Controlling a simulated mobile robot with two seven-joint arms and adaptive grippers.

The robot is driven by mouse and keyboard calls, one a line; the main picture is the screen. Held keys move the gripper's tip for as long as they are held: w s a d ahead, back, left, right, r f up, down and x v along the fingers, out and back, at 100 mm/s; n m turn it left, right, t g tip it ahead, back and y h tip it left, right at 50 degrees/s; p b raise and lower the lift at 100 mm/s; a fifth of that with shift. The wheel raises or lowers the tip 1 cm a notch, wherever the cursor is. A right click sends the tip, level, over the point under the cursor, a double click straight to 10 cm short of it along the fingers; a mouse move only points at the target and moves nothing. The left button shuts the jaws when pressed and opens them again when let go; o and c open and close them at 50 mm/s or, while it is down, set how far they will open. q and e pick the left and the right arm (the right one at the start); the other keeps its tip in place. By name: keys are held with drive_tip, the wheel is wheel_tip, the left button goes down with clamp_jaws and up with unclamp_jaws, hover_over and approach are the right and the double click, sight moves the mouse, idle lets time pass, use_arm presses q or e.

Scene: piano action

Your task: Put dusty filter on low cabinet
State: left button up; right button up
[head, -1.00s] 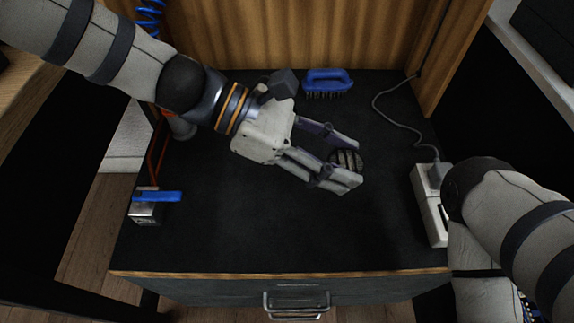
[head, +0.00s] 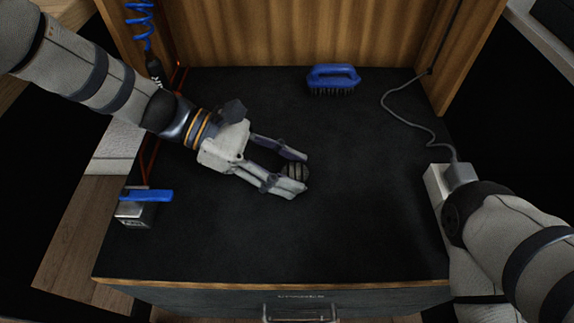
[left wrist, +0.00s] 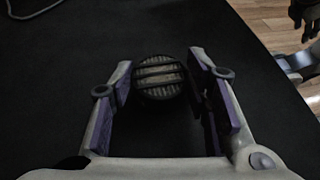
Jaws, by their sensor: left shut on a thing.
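The dusty filter (head: 296,172) is a small, round, dark piece with pale ribs, over the black worktop. In the left wrist view the filter (left wrist: 159,77) sits between the fingertips, its ribbed face showing. My left gripper (head: 298,172) is shut on it; the fingers stay spread by its width. I cannot tell whether the filter touches the worktop. No low cabinet can be told for sure; a drawer front with a metal handle (head: 298,313) is below the worktop's front edge.
A blue brush (head: 333,78) lies at the back of the black worktop (head: 350,235). A blue-handled metal block (head: 140,205) stands at the left edge. A white power strip (head: 437,185) with a grey cable is at the right. A wooden panel (head: 290,35) closes the back.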

use_arm(q)
drive_tip(key=o, duration=1.2)
drive_tip(key=p+v, duration=0.1)
drive_tip(key=v, duration=1.1)
drive_tip(key=shift+r, duration=0.15)
